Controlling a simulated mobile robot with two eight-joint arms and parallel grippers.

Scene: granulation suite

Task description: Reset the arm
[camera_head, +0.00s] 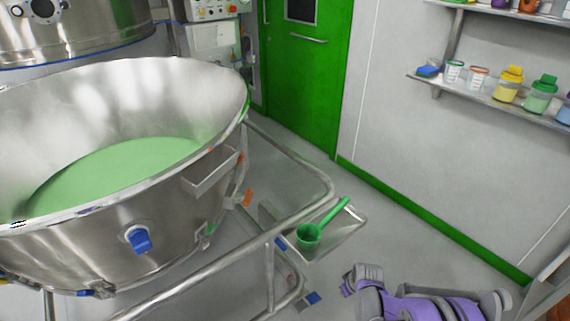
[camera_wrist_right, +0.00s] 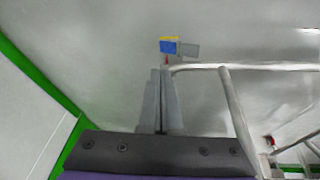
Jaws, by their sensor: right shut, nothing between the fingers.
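My right arm, purple and grey, comes in at the bottom right of the head view, with its gripper (camera_head: 348,284) low over the floor, to the right of the bowl's frame. In the right wrist view the gripper's two grey fingers (camera_wrist_right: 161,74) are together, with nothing between them. My left arm and gripper are not in view.
A large steel bowl (camera_head: 120,88) of green material stands at left in a tubular frame (camera_head: 325,178). A green scoop (camera_head: 310,235) rests in a tray (camera_head: 343,232) beside the frame. A wall shelf (camera_head: 480,96) holds jars and cups. Clear floor lies before the green door (camera_head: 305,85).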

